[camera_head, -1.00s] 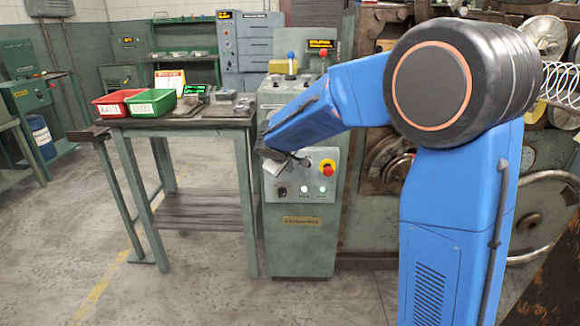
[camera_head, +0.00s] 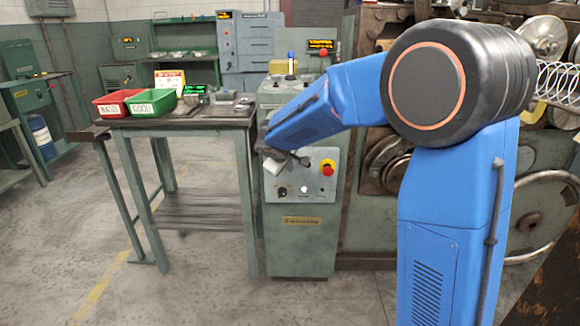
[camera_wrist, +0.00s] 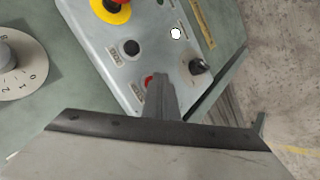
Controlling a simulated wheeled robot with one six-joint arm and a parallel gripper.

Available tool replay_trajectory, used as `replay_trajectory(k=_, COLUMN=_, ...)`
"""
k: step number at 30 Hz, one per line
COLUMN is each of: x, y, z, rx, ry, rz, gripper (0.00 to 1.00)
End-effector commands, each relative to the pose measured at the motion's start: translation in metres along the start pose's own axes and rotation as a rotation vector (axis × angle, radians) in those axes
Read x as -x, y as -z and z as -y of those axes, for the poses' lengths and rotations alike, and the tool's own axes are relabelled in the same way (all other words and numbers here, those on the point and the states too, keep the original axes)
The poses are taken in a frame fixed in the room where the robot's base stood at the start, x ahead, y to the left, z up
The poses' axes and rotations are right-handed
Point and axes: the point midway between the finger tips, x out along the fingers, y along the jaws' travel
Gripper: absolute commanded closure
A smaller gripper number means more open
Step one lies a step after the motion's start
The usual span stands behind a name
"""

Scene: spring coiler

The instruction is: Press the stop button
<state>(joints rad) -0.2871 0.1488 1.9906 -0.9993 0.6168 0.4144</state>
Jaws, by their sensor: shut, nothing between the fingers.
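The stop button looks to be the small red button (camera_wrist: 149,81) on the grey control panel (camera_wrist: 160,12) in the wrist view. A label sits beside it. My gripper (camera_wrist: 158,78) is shut and empty, its tip right at this button and partly covering it; I cannot tell how deep the button is pushed. In the head view my gripper (camera_head: 276,162) is at the upper left of the panel (camera_head: 310,160) and hides the button.
The panel also has a red emergency stop on a yellow ring (camera_head: 327,169), a lit white lamp (camera_wrist: 176,33), a dark round lamp (camera_wrist: 131,47) and a black knob (camera_wrist: 199,66). A table (camera_head: 196,123) with red and green bins stands to the left.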

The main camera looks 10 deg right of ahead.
Motion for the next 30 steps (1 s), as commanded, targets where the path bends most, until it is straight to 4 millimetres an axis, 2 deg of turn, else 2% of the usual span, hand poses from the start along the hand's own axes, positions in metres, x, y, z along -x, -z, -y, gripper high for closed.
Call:
replay_trajectory(k=14, x=0.0, y=0.001, z=0.0, rx=0.0, ry=0.0, rz=0.0, gripper=1.0)
replay_trajectory(k=30, x=0.01, y=-0.007, z=0.007, rx=0.001, ry=0.0, rz=0.0, gripper=1.0)
